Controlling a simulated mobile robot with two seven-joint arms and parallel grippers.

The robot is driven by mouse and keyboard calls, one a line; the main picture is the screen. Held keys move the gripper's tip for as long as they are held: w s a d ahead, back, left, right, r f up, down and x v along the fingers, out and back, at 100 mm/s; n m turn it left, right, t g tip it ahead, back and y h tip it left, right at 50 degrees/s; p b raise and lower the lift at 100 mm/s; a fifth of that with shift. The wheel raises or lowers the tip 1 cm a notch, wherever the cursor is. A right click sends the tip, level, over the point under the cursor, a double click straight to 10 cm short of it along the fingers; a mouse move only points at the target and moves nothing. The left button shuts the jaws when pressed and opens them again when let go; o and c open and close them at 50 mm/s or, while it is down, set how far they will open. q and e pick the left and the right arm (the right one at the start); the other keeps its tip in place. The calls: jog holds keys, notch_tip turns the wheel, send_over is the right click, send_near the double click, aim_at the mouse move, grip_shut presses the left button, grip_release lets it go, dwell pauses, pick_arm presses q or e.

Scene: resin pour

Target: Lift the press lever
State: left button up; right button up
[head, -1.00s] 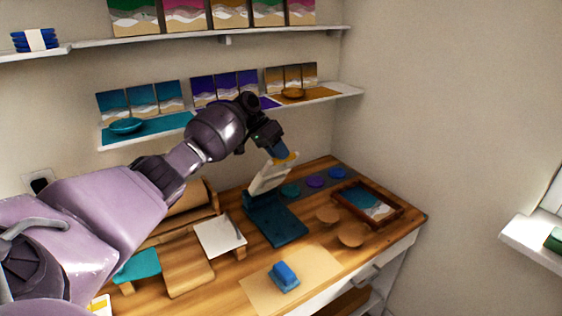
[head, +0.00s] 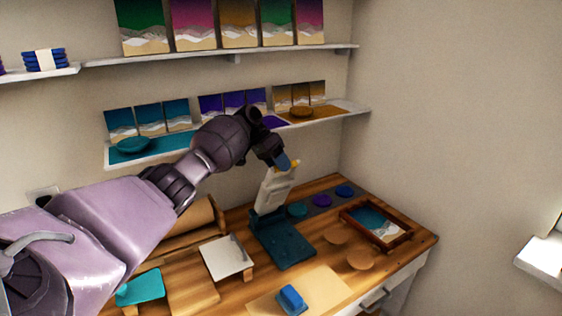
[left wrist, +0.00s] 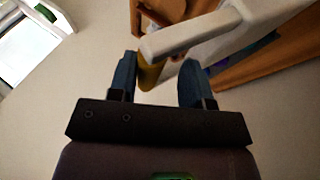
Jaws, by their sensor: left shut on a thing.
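The press has a dark teal base (head: 283,243) on the wooden table and a cream lever (head: 274,192) hinged at its back. The lever stands raised, steeply tilted, well above the base. A yellow handle (head: 295,164) is at its upper end. My left gripper (head: 284,161) is at that end, shut on the lever's handle. In the left wrist view the yellow handle (left wrist: 150,75) sits between the blue fingers (left wrist: 158,82), with the cream lever arm (left wrist: 190,32) just beyond. My right gripper is not in view.
A framed picture (head: 398,237), round wooden discs and colored discs are right of the press. A white-topped stand (head: 226,260) is to its left; a blue block (head: 291,298) lies in front. Shelves (head: 345,109) with panels and bowls hang behind my arm.

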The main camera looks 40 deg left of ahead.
pick_arm(q)
jog(key=shift+o, duration=1)
jog(key=shift+a+f, duration=0.3)
jog(key=shift+f, duration=0.05)
jog(key=shift+w+r, duration=0.1)
jog(key=shift+d+r, duration=0.1)
jog(key=shift+r, duration=0.2)
notch_tip(320, 180, up, 20)
jog(key=shift+b, duration=0.35)
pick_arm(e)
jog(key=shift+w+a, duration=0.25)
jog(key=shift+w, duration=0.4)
